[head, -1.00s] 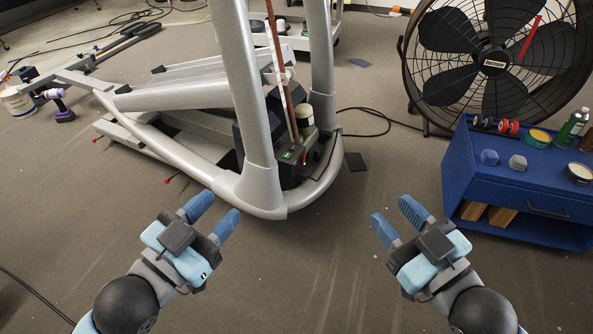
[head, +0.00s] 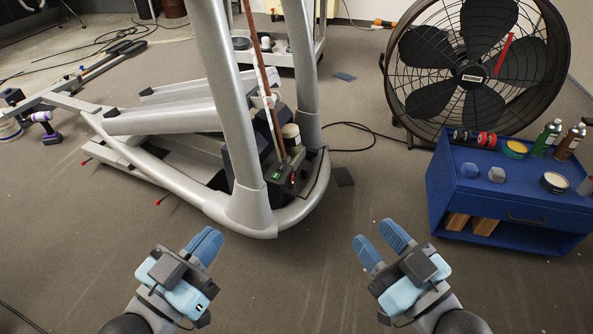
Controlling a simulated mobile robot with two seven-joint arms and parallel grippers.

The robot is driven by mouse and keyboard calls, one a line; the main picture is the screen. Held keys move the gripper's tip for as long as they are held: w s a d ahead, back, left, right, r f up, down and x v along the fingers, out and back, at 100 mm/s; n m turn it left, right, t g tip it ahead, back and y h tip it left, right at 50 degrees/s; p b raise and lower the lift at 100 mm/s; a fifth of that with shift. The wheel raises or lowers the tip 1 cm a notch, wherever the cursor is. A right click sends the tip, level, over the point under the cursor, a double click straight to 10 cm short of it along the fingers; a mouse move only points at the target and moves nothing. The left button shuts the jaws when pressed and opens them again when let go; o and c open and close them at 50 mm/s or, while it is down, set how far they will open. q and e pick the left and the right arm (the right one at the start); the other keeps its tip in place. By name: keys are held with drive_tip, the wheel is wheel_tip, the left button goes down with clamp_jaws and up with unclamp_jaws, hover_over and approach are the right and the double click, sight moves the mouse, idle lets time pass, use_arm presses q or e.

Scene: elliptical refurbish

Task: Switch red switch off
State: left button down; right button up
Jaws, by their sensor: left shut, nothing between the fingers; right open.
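The elliptical machine (head: 246,205) stands left of centre, with a dark box (head: 284,168) low between its silver posts. A small red part (head: 292,179) shows on the box beside a green one (head: 276,176); it is too small to tell the switch's position. My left gripper (head: 208,243) is shut and empty, in front of and below the machine's base, apart from it. My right gripper (head: 379,244) is open and empty over the floor, right of the base and apart from the box.
A blue cabinet (head: 470,195) with bottles and tins on top stands at the right, in front of a large black fan (head: 470,75). A brown pole (head: 263,85) leans down to the box. A cable (head: 362,126) lies behind. The floor between grippers is clear.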

use_arm(q)
drive_tip(key=r+n+p, duration=0.1)
drive_tip(key=s+r+n+p, duration=0.1)
drive_tip(key=r+p, duration=0.1)
drive_tip(key=s+r+n+p, duration=0.1)
drive_tip(key=r+p, duration=0.1)
drive_tip(key=shift+d+t+y, duration=0.3)
drive_tip(key=shift+t, duration=0.1)
use_arm(e)
drive_tip(key=r+m, duration=0.1)
drive_tip(key=s+r+m, duration=0.1)
drive_tip(key=r, duration=0.1)
drive_tip(key=s+r+m, duration=0.1)
drive_tip(key=r, duration=0.1)
drive_tip(key=shift+a+t+h, duration=0.3)
drive_tip(key=shift+t, duration=0.1)
use_arm(q)
drive_tip(key=shift+d, duration=0.15)
use_arm(e)
drive_tip(key=shift+d, duration=0.1)
